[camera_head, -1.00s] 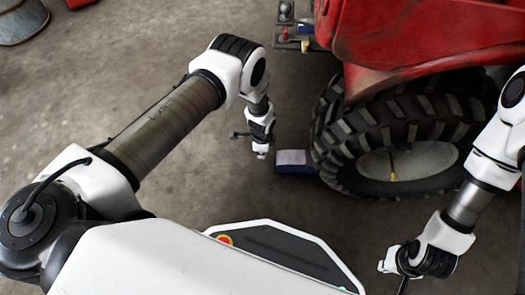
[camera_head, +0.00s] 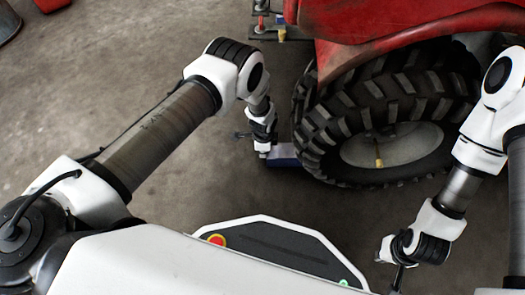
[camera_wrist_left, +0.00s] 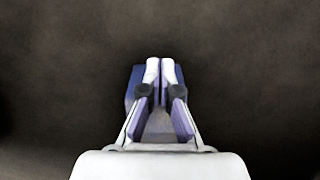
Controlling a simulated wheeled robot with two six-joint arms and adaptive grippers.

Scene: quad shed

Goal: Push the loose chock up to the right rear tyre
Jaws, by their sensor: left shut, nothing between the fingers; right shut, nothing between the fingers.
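The loose chock (camera_head: 284,155), a small blue block with a paler top, lies on the floor at the left side of the big black knobbly tyre (camera_head: 390,110). In the head view its right end meets the tyre's edge; I cannot tell if they touch. My left gripper (camera_head: 263,154) is shut and empty, pointing down at the chock's left end, which it partly hides. I cannot tell whether it touches. In the left wrist view the shut fingers (camera_wrist_left: 160,68) cover most of a blue patch, likely the chock (camera_wrist_left: 132,85). My right gripper (camera_head: 396,284) is shut and empty, low in front of the tyre.
The red quad body (camera_head: 400,30) overhangs the tyre. A metal bracket with small fittings (camera_head: 268,30) sticks out at its left. The concrete floor (camera_head: 90,95) left of the chock is clear. A drum (camera_head: 8,20) stands at the far left corner.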

